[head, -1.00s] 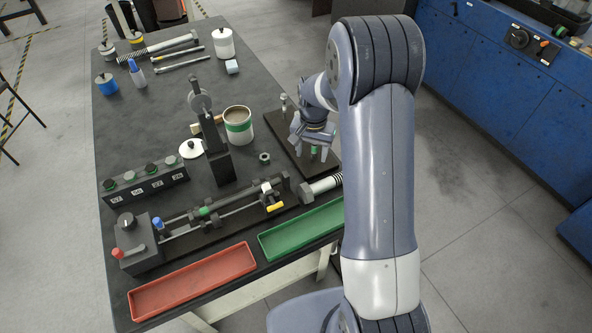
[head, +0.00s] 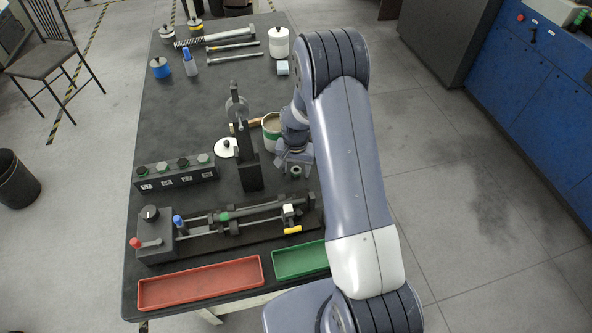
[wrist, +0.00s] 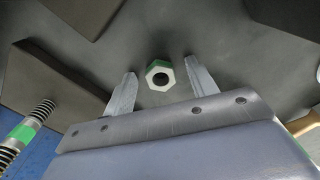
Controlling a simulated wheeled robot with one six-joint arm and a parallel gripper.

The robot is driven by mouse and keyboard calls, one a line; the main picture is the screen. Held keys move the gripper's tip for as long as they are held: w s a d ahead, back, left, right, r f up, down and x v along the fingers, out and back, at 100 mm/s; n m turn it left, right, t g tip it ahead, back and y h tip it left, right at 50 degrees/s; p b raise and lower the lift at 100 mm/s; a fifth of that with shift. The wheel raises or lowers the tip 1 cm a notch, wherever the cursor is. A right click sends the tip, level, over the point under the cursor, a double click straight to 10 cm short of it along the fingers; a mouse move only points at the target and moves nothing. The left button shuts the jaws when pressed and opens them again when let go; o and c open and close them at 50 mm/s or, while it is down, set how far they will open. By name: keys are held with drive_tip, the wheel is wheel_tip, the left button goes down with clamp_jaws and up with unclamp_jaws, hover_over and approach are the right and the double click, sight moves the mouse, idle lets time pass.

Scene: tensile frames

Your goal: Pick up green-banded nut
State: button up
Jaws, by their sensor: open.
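The green-banded nut (wrist: 160,75) lies on the dark tabletop, a pale hexagon with a dark hole and a green band on its far side. In the head view the nut (head: 295,171) is small, just below my gripper (head: 294,160). In the wrist view my gripper (wrist: 160,92) is open, with one finger on each side of the nut's position. The nut shows between the fingers, slightly beyond their tips, and no contact is visible. Nothing is held. My arm hides part of the table's right side in the head view.
Red (head: 200,283) and green (head: 300,260) trays sit at the near edge. A threaded rod (wrist: 38,118) shows in the wrist view.

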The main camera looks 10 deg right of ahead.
drive_tip(key=shift+c, duration=0.2)
drive_tip(key=c, duration=1)
drive_tip(key=shift+c, duration=0.2)
drive_tip(key=shift+r, duration=0.1)
